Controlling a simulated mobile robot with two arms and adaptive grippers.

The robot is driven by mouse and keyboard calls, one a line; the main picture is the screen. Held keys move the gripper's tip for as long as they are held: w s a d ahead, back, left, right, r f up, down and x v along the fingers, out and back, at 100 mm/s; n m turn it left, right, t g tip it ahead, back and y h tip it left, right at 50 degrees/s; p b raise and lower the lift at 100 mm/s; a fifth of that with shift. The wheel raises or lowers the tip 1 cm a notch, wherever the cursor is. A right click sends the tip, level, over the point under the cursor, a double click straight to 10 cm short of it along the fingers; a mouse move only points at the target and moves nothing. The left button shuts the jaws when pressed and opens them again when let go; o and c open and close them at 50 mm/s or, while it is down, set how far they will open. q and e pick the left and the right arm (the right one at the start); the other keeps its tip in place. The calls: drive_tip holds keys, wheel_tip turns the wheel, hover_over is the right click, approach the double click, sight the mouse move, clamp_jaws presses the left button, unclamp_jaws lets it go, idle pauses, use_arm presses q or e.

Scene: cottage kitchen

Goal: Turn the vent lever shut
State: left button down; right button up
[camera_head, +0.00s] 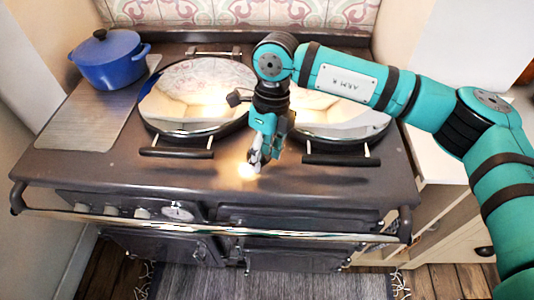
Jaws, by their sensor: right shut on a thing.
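My right gripper (255,160) reaches down from above over the front of the dark range cooker (110,170), between the two lid handles. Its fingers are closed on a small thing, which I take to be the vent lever. The fingers and a bright glare at their tips hide most of it, so I cannot tell its shape or angle. My left gripper is not in view.
Two shiny domed lids (195,100) are down on the cooker top, the right one partly behind my arm. A blue lidded pot (110,62) stands at the back left. A metal rail (200,228) runs along the front, above a grey rug (265,284).

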drive_tip(key=shift+w+a+r+m+b, duration=0.2)
drive_tip(key=shift+a+r+m+b, duration=0.15)
drive_tip(key=shift+m, duration=0.15)
idle(2.8)
drive_tip(key=o, duration=1.3)
drive_tip(key=shift+w+a+f, duration=0.1)
drive_tip(key=shift+a+f, duration=0.15)
drive_tip(key=shift+f, duration=0.05)
drive_tip(key=shift+d, duration=0.15)
drive_tip(key=r, duration=0.4)
drive_tip(key=w+d+r, duration=0.1)
drive_tip(key=r, duration=0.6)
drive_tip(key=shift+w+d+r, duration=0.15)
drive_tip(key=shift+w+r, duration=0.15)
drive_tip(key=shift+r, duration=0.1)
